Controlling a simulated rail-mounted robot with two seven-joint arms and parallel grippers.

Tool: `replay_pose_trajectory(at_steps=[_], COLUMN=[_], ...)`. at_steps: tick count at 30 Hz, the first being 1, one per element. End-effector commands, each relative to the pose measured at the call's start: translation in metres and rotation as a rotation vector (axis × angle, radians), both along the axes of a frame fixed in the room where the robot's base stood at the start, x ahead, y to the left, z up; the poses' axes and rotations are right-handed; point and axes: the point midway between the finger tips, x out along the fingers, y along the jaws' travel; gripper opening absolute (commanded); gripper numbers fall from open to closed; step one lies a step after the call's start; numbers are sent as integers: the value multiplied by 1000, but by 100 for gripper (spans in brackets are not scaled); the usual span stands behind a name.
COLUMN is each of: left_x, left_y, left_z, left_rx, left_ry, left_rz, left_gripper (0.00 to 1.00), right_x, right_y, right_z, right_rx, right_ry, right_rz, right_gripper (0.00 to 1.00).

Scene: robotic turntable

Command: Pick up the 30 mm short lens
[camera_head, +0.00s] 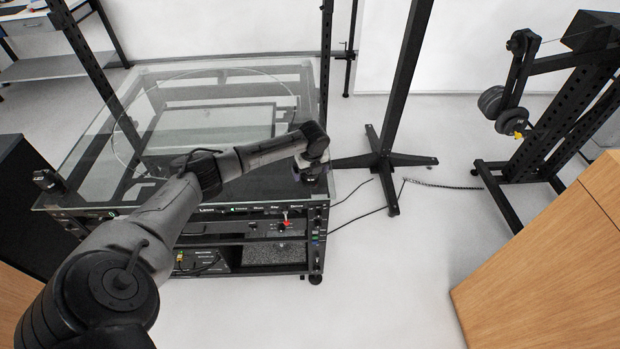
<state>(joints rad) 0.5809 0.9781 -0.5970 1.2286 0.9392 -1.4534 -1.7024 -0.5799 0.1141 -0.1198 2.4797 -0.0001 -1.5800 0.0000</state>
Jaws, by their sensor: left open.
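My left arm reaches in from the left across the glass-topped turntable (100,172). My left gripper (313,170) is at the right front corner of the glass top, pointing down. It is open; its fingers are small and dark here, and I see nothing held between them. I cannot make out a 30 mm short lens for sure. A small dark object (47,181) sits at the left front corner of the glass, far from the gripper; I cannot tell what it is. My right gripper is not in view.
Rack equipment fills the turntable's front below the glass, with a small red part (285,224). A black stand (385,158) with spread feet is to the right. A black frame with weights (505,108) and a wooden cabinet (545,270) stand farther right. Floor between is clear, except cables.

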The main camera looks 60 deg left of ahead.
Motion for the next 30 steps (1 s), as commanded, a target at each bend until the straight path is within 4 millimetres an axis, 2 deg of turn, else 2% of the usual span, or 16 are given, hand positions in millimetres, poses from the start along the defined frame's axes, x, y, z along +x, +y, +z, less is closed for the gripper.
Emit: replay_pose_trajectory(at_steps=[4, 12, 30], left_x=[0, 0, 0], left_y=[1, 1, 1], left_z=[-10, -10, -10], left_rx=[0, 0, 0], left_ry=[0, 0, 0], left_rz=[0, 0, 0], left_gripper=[93, 92, 35], right_x=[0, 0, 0], right_y=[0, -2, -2], right_z=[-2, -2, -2], right_rx=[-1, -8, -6], right_ry=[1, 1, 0], right_rz=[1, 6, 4], right_gripper=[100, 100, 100])
